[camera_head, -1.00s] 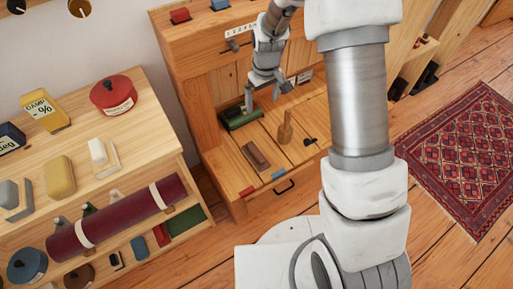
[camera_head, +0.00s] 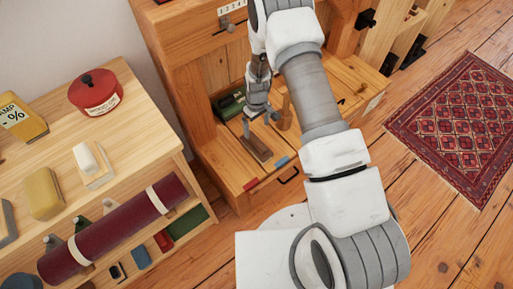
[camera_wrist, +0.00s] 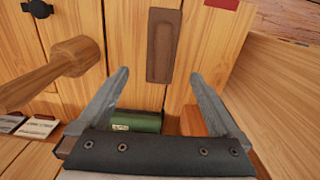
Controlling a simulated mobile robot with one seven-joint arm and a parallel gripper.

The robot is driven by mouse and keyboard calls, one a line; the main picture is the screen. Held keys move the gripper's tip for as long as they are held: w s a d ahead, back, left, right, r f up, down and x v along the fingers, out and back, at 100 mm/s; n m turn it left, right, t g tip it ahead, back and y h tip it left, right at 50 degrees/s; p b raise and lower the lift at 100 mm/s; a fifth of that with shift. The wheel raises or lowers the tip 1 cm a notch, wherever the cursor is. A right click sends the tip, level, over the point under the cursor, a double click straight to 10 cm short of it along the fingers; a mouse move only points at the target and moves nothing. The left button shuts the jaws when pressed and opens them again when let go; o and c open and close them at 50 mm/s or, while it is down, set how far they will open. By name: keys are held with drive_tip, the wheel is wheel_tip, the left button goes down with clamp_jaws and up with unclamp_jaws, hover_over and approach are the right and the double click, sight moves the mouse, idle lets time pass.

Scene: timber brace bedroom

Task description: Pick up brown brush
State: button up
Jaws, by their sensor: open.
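The brown brush (camera_head: 256,148), a long dark-brown block, lies flat on the wooden desk surface (camera_head: 226,152). In the wrist view the brush (camera_wrist: 163,45) points away from me, with its near end just beyond and between my fingertips. My gripper (camera_head: 260,118) is open and empty, pointing down above the desk close to the brush. In the wrist view its two fingers (camera_wrist: 158,75) are spread wide, with no contact on the brush visible.
A wooden peg-like tool (camera_wrist: 60,70) stands left of my fingers in the wrist view. A green box (camera_wrist: 137,121) lies behind my fingertips. A raised wooden side panel (camera_wrist: 285,90) is on the right. A shelf with a maroon roll (camera_head: 120,228) stands left in the head view.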

sight(256, 141)
wheel_tip(256, 141, down, 6)
drive_tip(key=shift+f+b, duration=0.1)
drive_tip(key=shift+b, duration=0.6)
drive_tip(key=f+b, duration=0.2)
drive_tip(key=f, duration=0.3)
drive_tip(key=shift+s+f, duration=0.15)
drive_tip(key=shift+s, duration=0.05)
drive_tip(key=shift+a, duration=0.1)
drive_tip(key=c, duration=1.4)
drive_tip(key=shift+c, duration=0.2)
drive_tip(key=shift+r, duration=0.6)
drive_tip(key=r, duration=0.1)
drive_tip(key=r+p, duration=0.2)
drive_tip(key=r, duration=0.1)
drive_tip(key=shift+w+d, duration=0.1)
drive_tip(key=shift+d, duration=0.25)
drive_tip(key=d+r+p, duration=0.2)
drive_tip(key=d+r, duration=0.4)
drive_tip(key=d, duration=0.5)
drive_tip(key=shift+p, duration=0.3)
